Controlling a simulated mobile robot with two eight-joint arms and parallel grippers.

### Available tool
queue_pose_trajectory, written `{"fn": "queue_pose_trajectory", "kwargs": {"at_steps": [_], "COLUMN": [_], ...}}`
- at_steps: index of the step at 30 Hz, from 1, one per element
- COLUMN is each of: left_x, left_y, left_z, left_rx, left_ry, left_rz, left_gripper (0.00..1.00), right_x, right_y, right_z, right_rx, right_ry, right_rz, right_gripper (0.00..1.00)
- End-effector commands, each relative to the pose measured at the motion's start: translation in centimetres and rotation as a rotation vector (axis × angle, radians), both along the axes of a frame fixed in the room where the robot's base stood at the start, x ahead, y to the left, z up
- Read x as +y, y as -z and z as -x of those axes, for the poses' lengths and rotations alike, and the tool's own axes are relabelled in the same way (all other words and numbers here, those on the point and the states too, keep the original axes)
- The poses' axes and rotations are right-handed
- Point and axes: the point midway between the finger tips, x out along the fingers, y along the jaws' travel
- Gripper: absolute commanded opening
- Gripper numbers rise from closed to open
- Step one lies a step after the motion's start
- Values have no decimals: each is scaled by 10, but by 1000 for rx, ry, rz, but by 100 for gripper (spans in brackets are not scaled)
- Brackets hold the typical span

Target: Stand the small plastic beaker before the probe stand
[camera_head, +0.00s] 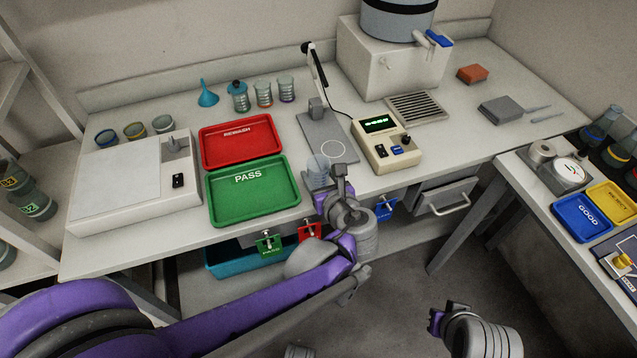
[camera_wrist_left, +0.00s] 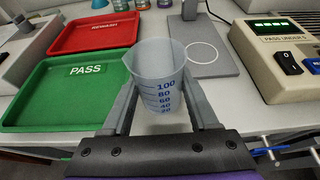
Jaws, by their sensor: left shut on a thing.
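The small plastic beaker (camera_wrist_left: 158,75) is translucent with blue graduations. It stands upright between the fingers of my left gripper (camera_wrist_left: 160,118), which is shut on it. In the head view the beaker (camera_head: 318,171) is at the front of the bench, between the green PASS tray and the probe stand, partly hidden by my left gripper (camera_head: 335,190). The probe stand (camera_head: 322,128) has a grey base plate with a white ring and an upright arm. The beaker is in front of this base. I cannot tell whether it touches the bench. My right gripper (camera_head: 440,318) is over the floor, its jaws unclear.
The green PASS tray (camera_head: 212,205) and red REWASH tray (camera_head: 206,150) lie left of the beaker. A beige meter (camera_head: 387,158) stands right of the probe stand. Beakers (camera_head: 264,94) and a blue funnel (camera_head: 207,95) stand behind. Drawer handles stick out below the bench edge.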

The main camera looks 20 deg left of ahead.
Motion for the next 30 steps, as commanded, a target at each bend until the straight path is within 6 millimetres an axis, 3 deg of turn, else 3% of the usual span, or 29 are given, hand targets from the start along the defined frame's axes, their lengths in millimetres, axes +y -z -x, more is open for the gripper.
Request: {"fn": "queue_pose_trajectory", "kwargs": {"at_steps": [3,6,18,19,24,30], "left_x": [0,0,0,0,0,0], "left_y": [21,29,34,34,33,33], "left_z": [-1,0,0,0,0,0], "left_rx": [0,0,0,0,0,0], "left_ry": [-1,0,0,0,0,0], "left_rz": [0,0,0,0,0,0], "left_gripper": [2,2,2,64,90,90], "right_x": [0,0,0,0,0,0], "right_y": [6,8,11,11,10,10], "right_z": [0,1,1,1,1,1], "right_rx": [2,2,3,3,3,3], "right_ry": [0,0,0,0,0,0], "right_rz": [0,0,0,0,0,0], "right_gripper": [0,0,0,0,0,0]}}
